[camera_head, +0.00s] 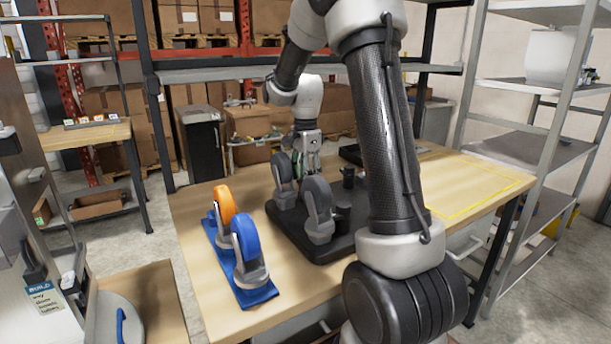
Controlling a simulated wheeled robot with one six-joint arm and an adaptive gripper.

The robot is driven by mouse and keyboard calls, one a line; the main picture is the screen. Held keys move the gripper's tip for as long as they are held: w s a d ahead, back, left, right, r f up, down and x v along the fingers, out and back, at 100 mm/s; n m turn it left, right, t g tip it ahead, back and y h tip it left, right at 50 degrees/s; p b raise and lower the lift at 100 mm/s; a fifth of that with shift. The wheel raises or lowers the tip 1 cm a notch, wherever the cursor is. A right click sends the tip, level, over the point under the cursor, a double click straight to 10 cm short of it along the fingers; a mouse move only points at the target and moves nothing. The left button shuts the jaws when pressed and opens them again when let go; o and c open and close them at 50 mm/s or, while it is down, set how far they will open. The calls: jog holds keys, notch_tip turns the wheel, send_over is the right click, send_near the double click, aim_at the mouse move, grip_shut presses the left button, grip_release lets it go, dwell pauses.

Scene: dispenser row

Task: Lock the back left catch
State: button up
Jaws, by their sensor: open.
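A black base plate (285,238) lies on the wooden table. Two grey wheel-like units stand along its left side, the back left one (283,170) and a nearer one (318,200). Dark short posts (343,216) stand to their right. My gripper (307,166) points down just behind and right of the back left unit, with its fingers apart. The unit and the nearer wheel partly cover the fingertips. I cannot tell whether they touch anything. The catch itself is too small or hidden to make out, so its position cannot be told.
A blue mat (262,295) left of the plate bears an orange wheel unit (224,203) and a blue one (246,243). My arm hides part of the table's right side. A yellow-outlined area (480,185) at the right looks clear.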

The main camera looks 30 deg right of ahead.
jog(key=c, duration=1)
jog(key=shift+n, duration=0.3)
jog(key=n, duration=0.3)
jog(key=shift+n, duration=0.3)
jog(key=n, duration=0.4)
jog(key=shift+n, duration=0.3)
jog(key=n, duration=0.4)
jog(key=shift+n, duration=2.5)
